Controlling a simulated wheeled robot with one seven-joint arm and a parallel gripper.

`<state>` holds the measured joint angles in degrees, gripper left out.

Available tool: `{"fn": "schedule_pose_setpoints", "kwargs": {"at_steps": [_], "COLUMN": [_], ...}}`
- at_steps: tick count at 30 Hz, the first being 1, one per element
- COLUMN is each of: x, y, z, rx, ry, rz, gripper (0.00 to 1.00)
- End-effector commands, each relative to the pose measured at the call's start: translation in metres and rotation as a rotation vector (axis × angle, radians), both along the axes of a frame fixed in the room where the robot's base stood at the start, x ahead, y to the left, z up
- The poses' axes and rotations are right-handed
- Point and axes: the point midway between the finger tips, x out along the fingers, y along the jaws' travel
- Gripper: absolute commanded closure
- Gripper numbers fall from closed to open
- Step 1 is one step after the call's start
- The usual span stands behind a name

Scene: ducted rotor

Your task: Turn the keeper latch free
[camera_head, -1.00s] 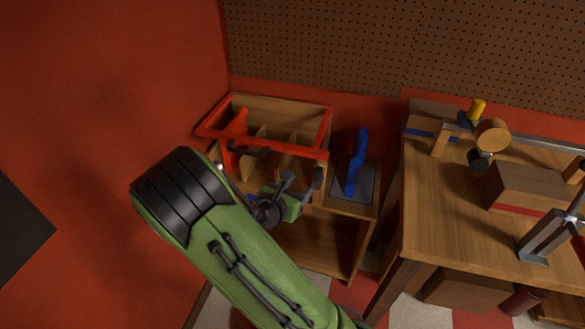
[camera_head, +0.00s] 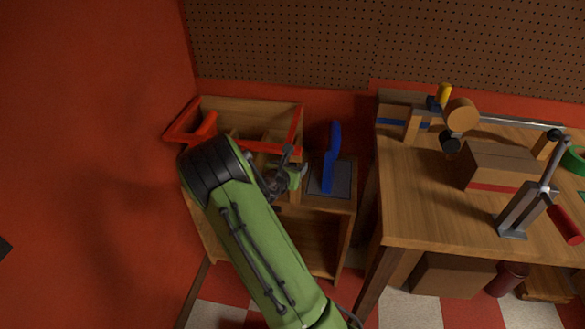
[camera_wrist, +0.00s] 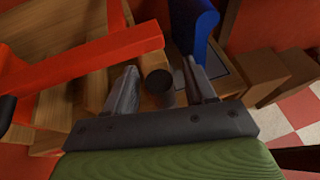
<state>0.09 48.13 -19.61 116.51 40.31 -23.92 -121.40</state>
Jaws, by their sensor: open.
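My gripper (camera_head: 296,162) is open at the front right corner of a wooden compartment box (camera_head: 250,105). In the wrist view its two fingers (camera_wrist: 161,84) stand on either side of a short round peg (camera_wrist: 158,88) with a dark end face; contact is not clear. A red bar (camera_wrist: 90,62) of the box's red frame (camera_head: 297,125) runs just left of the fingers. A blue upright handle (camera_head: 332,155) stands to the right; it also shows in the wrist view (camera_wrist: 195,25). I cannot tell for certain which part is the keeper latch. My arm hides part of the box.
The blue handle stands on a grey plate (camera_head: 342,180). A wooden workbench (camera_head: 440,215) stands to the right, with a cardboard box (camera_head: 500,165) and a red-handled lever tool (camera_head: 566,224). A pegboard (camera_head: 280,45) and red walls close off the back and left.

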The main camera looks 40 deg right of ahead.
Motion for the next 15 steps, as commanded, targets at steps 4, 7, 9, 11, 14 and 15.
{"fn": "schedule_pose_setpoints", "kwargs": {"at_steps": [4, 7, 9, 11, 14, 15], "x": [0.0000, -0.0001, 0.0000, 0.0000, -0.0001, -0.0001], "y": [0.0004, 0.0006, 0.0007, 0.0007, 0.0008, 0.0008], "z": [0.0005, 0.0005, 0.0005, 0.0005, 0.0005, 0.0005], "rx": [0.000, 0.000, 0.000, 0.000, 0.001, 0.001], "ry": [0.000, -0.001, -0.001, -0.001, 0.000, 0.000], "rz": [0.000, 0.000, 0.000, 0.000, 0.000, 0.000], "gripper": [0.48, 0.64, 0.74, 0.84, 0.99, 1.00]}}
